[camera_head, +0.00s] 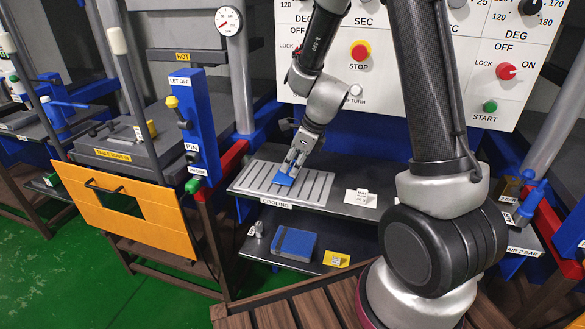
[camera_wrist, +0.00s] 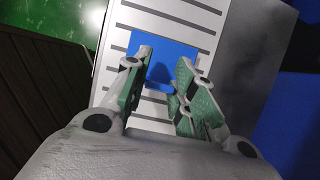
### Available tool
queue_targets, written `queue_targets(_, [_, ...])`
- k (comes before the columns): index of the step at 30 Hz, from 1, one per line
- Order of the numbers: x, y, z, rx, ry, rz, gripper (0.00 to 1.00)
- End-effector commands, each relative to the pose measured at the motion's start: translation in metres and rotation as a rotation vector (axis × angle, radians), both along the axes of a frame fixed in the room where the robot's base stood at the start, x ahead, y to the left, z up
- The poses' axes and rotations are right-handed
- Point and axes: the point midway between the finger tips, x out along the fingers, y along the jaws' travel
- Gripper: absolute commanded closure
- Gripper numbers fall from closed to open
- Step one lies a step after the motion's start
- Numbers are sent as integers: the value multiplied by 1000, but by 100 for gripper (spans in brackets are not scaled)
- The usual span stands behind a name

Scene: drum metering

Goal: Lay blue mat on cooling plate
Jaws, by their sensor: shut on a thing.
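A small blue mat (camera_head: 284,179) is at the fingertips of my gripper (camera_head: 292,167), over the slotted grey cooling plate (camera_head: 318,190). My gripper is shut on it and points down. In the wrist view the blue mat (camera_wrist: 168,52) shows between and beyond the green-padded fingers of my gripper (camera_wrist: 162,72), with the pale slotted plate (camera_wrist: 190,14) around it. The mat is at or just above the plate; I cannot tell whether it touches. The fingers hide part of the mat.
The plate lies on a dark shelf with a COOLING label (camera_head: 276,204) on its front edge. A white card (camera_head: 361,198) stands right of it. A larger blue flat item (camera_head: 295,243) and a yellow tag (camera_head: 336,259) are on the shelf below. A blue post (camera_head: 194,125) rises at left.

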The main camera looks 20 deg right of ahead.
Motion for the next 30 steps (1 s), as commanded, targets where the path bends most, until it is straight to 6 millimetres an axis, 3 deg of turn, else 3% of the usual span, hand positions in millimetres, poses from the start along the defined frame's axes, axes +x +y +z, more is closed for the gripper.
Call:
queue_targets(3, [0,0,-12,-1,1,-1,98])
queue_targets(13, [0,0,-15,0,0,0,98])
queue_targets(14, [0,0,-15,-1,-1,0,72])
queue_targets(17, [0,0,-15,-1,-1,0,54])
queue_targets(26, [0,0,-14,-1,-1,0,53])
queue_targets(30, [-1,-3,-4,0,-4,1,53])
